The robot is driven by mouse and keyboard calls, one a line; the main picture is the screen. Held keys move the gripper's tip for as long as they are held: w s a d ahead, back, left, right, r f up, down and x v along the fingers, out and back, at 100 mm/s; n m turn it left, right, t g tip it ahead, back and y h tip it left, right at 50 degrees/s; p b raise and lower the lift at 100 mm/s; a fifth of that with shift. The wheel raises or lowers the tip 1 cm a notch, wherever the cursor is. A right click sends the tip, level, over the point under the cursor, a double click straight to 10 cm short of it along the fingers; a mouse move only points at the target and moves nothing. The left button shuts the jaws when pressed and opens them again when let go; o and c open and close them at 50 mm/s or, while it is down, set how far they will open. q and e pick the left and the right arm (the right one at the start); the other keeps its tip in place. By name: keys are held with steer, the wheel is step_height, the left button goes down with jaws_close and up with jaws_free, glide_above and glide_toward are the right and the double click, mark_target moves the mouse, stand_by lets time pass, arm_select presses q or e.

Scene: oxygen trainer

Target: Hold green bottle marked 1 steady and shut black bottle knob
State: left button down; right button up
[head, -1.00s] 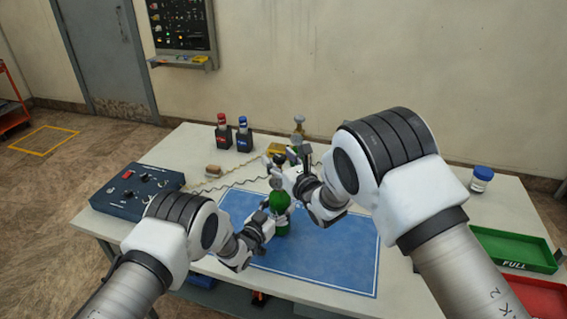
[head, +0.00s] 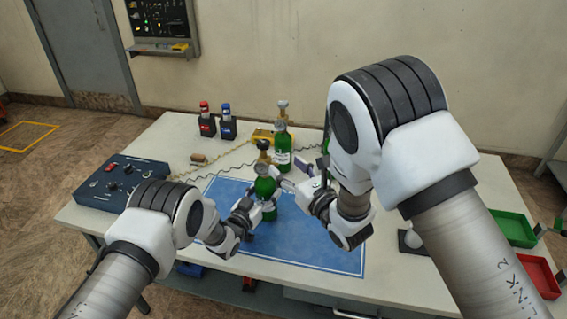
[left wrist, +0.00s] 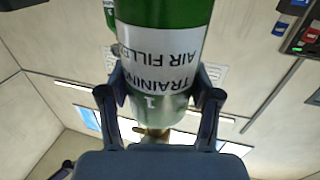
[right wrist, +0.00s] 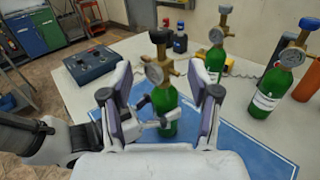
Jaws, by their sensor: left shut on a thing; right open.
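The green bottle marked 1 (head: 265,188) stands upright on the blue mat (head: 310,245). Its white label with the 1 (left wrist: 160,85) shows upside down in the left wrist view. My left gripper (head: 252,208) is shut around its body, with a finger on each side (left wrist: 160,100). In the right wrist view the bottle carries a brass regulator with a gauge (right wrist: 158,72) and a black knob (right wrist: 161,36) on top. My right gripper (head: 303,180) is open, right of the bottle; its fingers (right wrist: 168,85) frame the bottle in its wrist view, not visibly touching the knob.
A second green bottle with a regulator (head: 283,148) stands behind; another labelled bottle (right wrist: 268,92) stands to the right in the right wrist view. A blue control box (head: 122,183) sits at the table's left. Green (head: 513,228) and red (head: 538,275) trays are at the right.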

steer(key=m, duration=0.3)
steer(key=m+g+y, duration=0.7)
steer(key=m, duration=2)
glide_toward(269, 146)
steer(key=x, duration=1.1)
steer(key=shift+w+a, duration=0.25)
steer(key=shift+a, duration=0.05)
jaws_close()
